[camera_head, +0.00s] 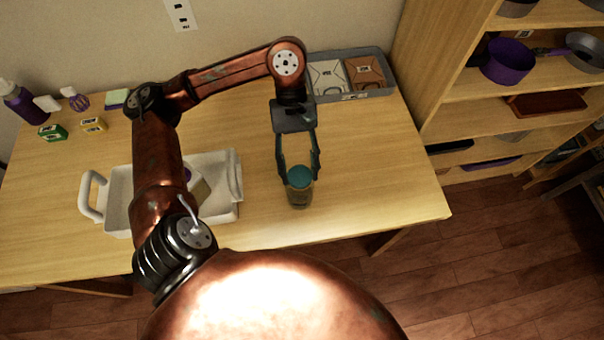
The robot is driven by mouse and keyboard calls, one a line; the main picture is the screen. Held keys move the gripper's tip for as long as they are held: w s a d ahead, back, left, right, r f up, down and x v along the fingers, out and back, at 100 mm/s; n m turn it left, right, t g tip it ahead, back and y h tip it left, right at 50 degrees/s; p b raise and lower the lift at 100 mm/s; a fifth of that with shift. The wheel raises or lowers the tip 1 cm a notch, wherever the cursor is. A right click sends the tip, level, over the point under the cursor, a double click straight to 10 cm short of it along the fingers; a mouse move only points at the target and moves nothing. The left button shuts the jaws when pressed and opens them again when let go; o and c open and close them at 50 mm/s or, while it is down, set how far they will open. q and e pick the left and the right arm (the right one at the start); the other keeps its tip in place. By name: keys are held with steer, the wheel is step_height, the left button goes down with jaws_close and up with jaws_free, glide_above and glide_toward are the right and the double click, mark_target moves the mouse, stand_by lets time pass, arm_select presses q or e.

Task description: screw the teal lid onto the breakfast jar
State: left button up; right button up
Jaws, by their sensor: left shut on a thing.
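The breakfast jar (299,198) stands upright on the wooden table, near its front edge and right of the white tray. The teal lid (300,174) is at the top of the jar. I cannot tell whether it is seated on the thread or just resting there. My left gripper (299,178) comes down from above, with its two fingers on either side of the lid, shut on it. The fingertips partly hide the lid's sides. My right gripper is not in view.
A white handled tray (231,162) stands left of the jar, partly behind my arm. A grey bin (376,91) with boxes is at the back. Bottles and small boxes are at the back left. A shelf (470,97) stands on the right. The table (390,170) right of the jar is clear.

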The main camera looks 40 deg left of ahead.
arm_select(q)
steer(key=shift+d+f+m+g+y+b, duration=0.1)
steer(key=shift+m+g+y+b, duration=0.45)
steer(key=shift+m+b, duration=0.75)
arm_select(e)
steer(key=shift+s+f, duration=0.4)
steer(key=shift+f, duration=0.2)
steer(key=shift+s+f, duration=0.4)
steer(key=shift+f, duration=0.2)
arm_select(q)
steer(key=o, duration=1.3)
steer(key=shift+c, duration=0.2)
steer(key=n, duration=0.1)
steer(key=n+t+h, duration=0.1)
steer(key=n, duration=0.2)
steer(key=shift+s+a+t+h+p, duration=0.15)
steer(key=shift+a+t+h+p, duration=0.1)
steer(key=shift+t+p, duration=0.15)
steer(key=shift+d+n+t, duration=0.1)
steer(key=shift+n+t, duration=0.25)
steer(key=shift+n, duration=0.55)
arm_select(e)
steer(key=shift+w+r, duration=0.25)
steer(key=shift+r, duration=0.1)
arm_select(q)
steer(key=shift+c, duration=0.7)
